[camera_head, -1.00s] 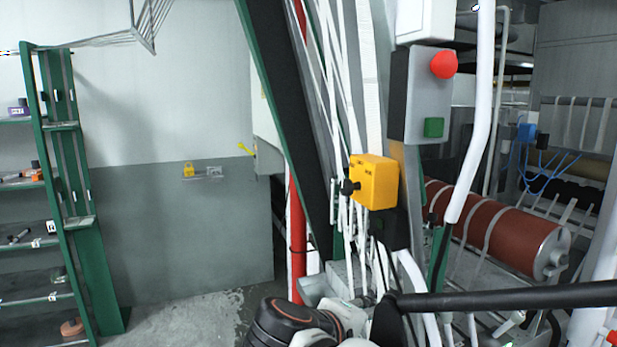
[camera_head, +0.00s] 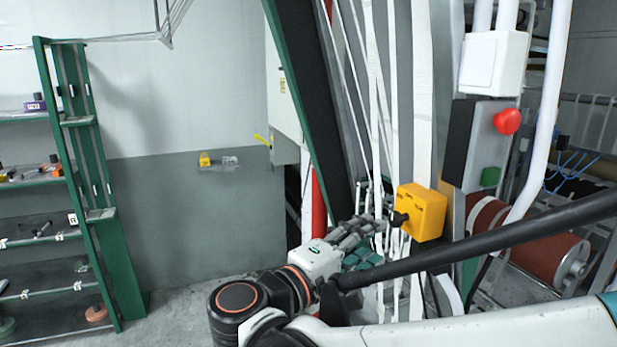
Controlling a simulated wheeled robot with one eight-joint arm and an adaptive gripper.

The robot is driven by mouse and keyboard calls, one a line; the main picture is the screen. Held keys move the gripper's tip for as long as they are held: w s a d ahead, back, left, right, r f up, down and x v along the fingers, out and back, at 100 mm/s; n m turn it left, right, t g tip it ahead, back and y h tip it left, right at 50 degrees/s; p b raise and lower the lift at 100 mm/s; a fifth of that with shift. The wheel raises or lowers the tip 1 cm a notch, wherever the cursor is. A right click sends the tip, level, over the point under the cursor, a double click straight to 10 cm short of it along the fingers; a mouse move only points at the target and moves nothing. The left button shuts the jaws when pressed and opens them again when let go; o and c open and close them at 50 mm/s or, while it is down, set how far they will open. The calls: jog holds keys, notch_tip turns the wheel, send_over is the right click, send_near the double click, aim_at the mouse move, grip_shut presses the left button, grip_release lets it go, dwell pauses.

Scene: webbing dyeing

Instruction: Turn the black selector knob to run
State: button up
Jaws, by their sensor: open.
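The black selector knob (camera_head: 399,218) sticks out from the left face of a yellow box (camera_head: 423,212), mounted right of the hanging white webbing. Its setting and any markings are too small to read. My gripper (camera_head: 374,242) is left of the knob and slightly below it, pointing right towards it. Its fingers are open and empty, with teal parts showing on the lower one. A gap seems to show between the fingertips and the knob, but the depth is hard to tell.
White webbing strands (camera_head: 372,120) hang behind my gripper. A grey control box (camera_head: 487,145) with a red button (camera_head: 507,121) and a green button (camera_head: 490,177) stands right of the yellow box. A red-brown roller (camera_head: 535,245) lies at right. A green shelf (camera_head: 95,190) stands far left.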

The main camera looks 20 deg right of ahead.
aim_at(392, 220)
jog(key=x, duration=0.6)
jog(key=w+p+x, duration=0.1)
jog(key=x, duration=0.2)
jog(key=shift+w, duration=0.2)
jog(key=c, duration=1)
